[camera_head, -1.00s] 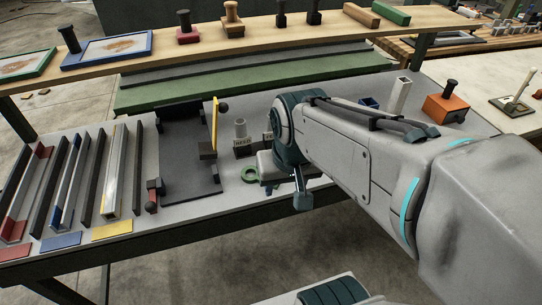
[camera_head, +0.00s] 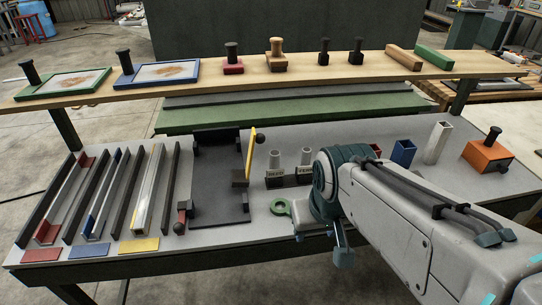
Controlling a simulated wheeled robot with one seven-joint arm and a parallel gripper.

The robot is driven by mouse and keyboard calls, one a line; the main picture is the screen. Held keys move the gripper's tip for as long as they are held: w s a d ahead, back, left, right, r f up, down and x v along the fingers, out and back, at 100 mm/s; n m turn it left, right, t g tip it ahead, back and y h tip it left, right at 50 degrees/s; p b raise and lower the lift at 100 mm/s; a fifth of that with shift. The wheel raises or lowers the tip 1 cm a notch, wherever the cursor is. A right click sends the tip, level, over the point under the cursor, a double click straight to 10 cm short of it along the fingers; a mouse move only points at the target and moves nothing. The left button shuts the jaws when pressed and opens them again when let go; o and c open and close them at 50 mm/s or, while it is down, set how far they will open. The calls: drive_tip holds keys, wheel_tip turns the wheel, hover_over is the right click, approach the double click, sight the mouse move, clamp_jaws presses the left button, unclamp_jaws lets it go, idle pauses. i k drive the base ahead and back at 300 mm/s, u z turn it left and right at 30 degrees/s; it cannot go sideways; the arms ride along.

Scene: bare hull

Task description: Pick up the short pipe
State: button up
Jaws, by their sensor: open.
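My gripper (camera_head: 322,247) hangs at the table's front edge, below and to the right of both pipes in the picture. Its fingers are apart, and I see nothing between them. My arm hides part of the table right of the pipes.
A dark plate fixture with a yellow lever (camera_head: 251,150) stands left of the pipes. Square tubes, one blue (camera_head: 403,152) and one pale (camera_head: 437,142), and an orange block (camera_head: 486,157) stand behind my arm. Channel racks fill the left.

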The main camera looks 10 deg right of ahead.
sight(276, 171)
drive_tip(key=k, duration=0.5)
drive_tip(key=u, duration=1.3)
drive_tip(key=i, duration=1.05)
drive_tip(key=z, duration=1.9)
